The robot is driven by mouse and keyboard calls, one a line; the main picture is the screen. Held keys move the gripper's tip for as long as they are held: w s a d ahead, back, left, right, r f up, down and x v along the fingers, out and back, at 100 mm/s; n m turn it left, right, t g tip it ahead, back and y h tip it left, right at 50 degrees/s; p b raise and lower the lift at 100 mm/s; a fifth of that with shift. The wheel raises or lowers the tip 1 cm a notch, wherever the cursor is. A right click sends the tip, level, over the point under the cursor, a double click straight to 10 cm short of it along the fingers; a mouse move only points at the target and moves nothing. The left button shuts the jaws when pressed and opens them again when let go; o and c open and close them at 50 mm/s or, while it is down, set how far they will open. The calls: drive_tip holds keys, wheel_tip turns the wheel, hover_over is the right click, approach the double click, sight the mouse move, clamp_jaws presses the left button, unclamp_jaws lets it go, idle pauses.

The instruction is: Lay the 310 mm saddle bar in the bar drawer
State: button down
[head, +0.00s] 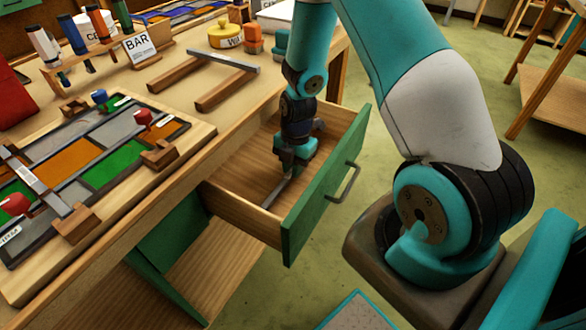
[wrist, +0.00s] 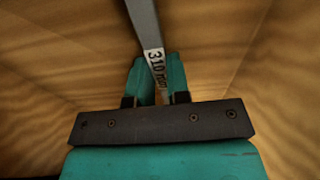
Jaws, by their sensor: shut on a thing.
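The 310 mm saddle bar (wrist: 146,30) is a thin grey metal bar with a "310 mm" label, seen in the wrist view between my fingers. My gripper (wrist: 157,95) is shut on it near the label. In the head view my gripper (head: 285,172) is down inside the open bar drawer (head: 330,190), which has a wooden inside and a green front. Part of the bar (head: 277,192) shows below the gripper, low in the drawer. Whether it touches the drawer floor I cannot tell. The bar's other end is hidden by the gripper.
The workbench holds a leaded panel (head: 105,150) with coloured glass and wooden blocks. Another grey bar (head: 222,60) lies across two wooden rails. A "BAR" sign (head: 138,47) stands behind. The drawer handle (head: 345,183) sticks out over the green floor.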

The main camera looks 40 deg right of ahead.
drive_tip(key=shift+f, duration=0.3)
drive_tip(key=shift+f, duration=0.1)
drive_tip(key=c, duration=1.1)
unclamp_jaws()
wheel_tip(320, 180, up, 12)
drive_tip(key=d+p, duration=0.1)
drive_tip(key=a+r+m, duration=0.3)
drive_tip(key=a+r, duration=0.3)
drive_tip(key=s+a+r+m+y, duration=0.2)
drive_tip(key=s+a+r+m, duration=1)
drive_tip(key=s+a, duration=0.3)
drive_tip(key=s+r, duration=0.1)
drive_tip(key=s, duration=0.1)
drive_tip(key=shift+s+a+r+y, duration=0.15)
drive_tip(key=shift+s+r+y, duration=0.15)
drive_tip(key=shift+s+y, duration=0.1)
